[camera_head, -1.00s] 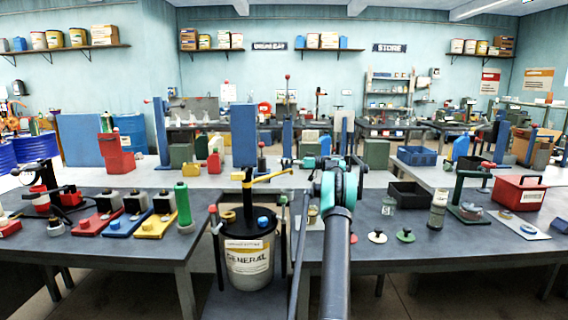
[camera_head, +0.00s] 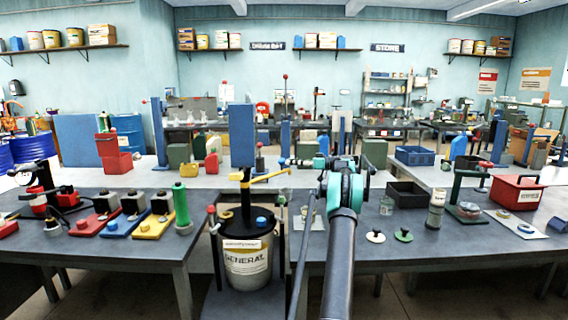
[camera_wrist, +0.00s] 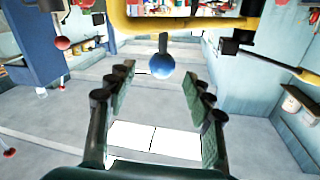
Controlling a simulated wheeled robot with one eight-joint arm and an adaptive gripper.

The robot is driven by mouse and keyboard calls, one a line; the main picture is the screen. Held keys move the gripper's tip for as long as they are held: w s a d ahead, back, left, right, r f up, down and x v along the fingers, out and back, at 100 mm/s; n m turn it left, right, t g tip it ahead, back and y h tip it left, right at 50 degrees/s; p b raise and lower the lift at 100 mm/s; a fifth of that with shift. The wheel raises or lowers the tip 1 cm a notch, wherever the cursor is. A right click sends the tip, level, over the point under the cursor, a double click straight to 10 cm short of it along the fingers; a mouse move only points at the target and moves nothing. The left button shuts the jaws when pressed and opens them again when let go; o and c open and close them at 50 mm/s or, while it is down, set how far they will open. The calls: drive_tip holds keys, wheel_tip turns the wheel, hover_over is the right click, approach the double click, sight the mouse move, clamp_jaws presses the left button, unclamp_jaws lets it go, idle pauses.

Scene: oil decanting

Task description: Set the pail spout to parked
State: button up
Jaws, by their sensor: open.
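The pail (camera_head: 247,265) is cream with a black lid and a label reading GENERAL. It stands upright at the front, between the two dark tables. Its yellow spout (camera_head: 265,178) sits on a post above the lid and points right, towards my wrist. In the wrist view a yellow bar, apparently the spout (camera_wrist: 185,24), crosses the top. A blue ball knob (camera_wrist: 161,64) on a short dark stem shows below it. My gripper (camera_wrist: 160,72) is open, its dark ribbed fingers on either side of the knob in the picture. I cannot tell whether they touch it.
A red-knobbed lever (camera_head: 212,210) stands left of the pail. Red, blue and yellow bases and a green cylinder (camera_head: 182,205) are on the left table. A glass jar (camera_head: 387,206), a canister (camera_head: 436,210) and two small discs are on the right table.

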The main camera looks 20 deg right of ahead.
drive_tip(key=v, duration=0.6)
drive_tip(key=shift+d, duration=0.2)
drive_tip(key=shift+s, duration=0.15)
